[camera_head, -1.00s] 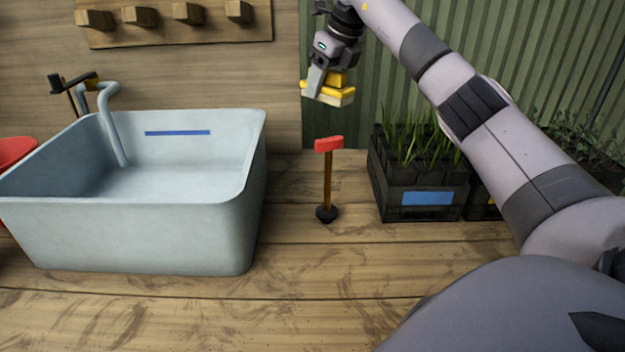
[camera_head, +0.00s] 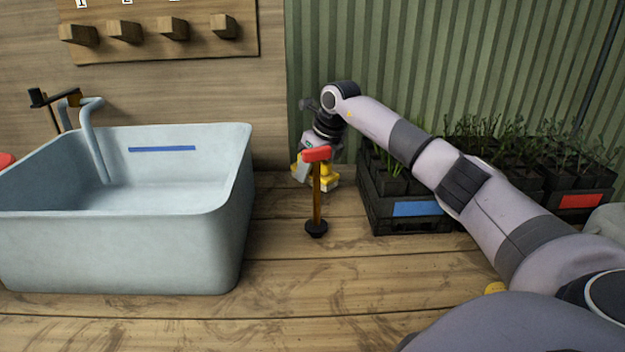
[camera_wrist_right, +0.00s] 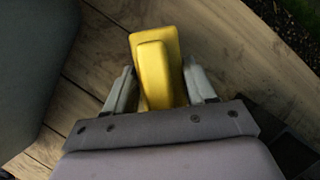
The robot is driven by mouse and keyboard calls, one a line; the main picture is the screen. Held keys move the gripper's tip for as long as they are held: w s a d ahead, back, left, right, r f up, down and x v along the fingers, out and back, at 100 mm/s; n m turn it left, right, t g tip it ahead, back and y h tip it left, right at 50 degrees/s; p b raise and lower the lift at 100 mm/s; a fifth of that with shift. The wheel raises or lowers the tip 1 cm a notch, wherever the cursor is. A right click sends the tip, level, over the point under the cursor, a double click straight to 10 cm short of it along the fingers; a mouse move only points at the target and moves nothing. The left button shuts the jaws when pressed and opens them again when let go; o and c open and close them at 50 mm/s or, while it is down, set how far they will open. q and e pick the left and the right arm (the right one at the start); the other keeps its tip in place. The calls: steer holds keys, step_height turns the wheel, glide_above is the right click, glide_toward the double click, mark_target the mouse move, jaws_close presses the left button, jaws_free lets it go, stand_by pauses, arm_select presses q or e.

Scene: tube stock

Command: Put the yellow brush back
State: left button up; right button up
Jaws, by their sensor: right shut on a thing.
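The yellow brush (camera_head: 327,182) is low over the back of the wooden table, behind a red-topped post that partly hides it in the head view. I cannot tell whether it touches the table. My right gripper (camera_head: 313,172) points down and is shut on the brush. In the right wrist view, the brush's yellow handle and body (camera_wrist_right: 155,75) lie between the two fingers. The red-topped post (camera_head: 317,195) stands upright on a black round base. My left gripper is not in view.
A pale blue basin (camera_head: 120,245) with a tap stands to the left. A black planter with a blue label (camera_head: 415,209) is just right of the post, and one with a red label (camera_head: 580,201) is farther right. Pegs (camera_head: 125,31) are on the back wall.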

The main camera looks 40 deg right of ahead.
steer(key=shift+f, duration=1.45)
steer(key=shift+f, duration=0.15)
steer(key=o, duration=0.9)
steer(key=shift+o, duration=0.2)
steer(key=p+v, duration=0.1)
steer(key=v, duration=1.1)
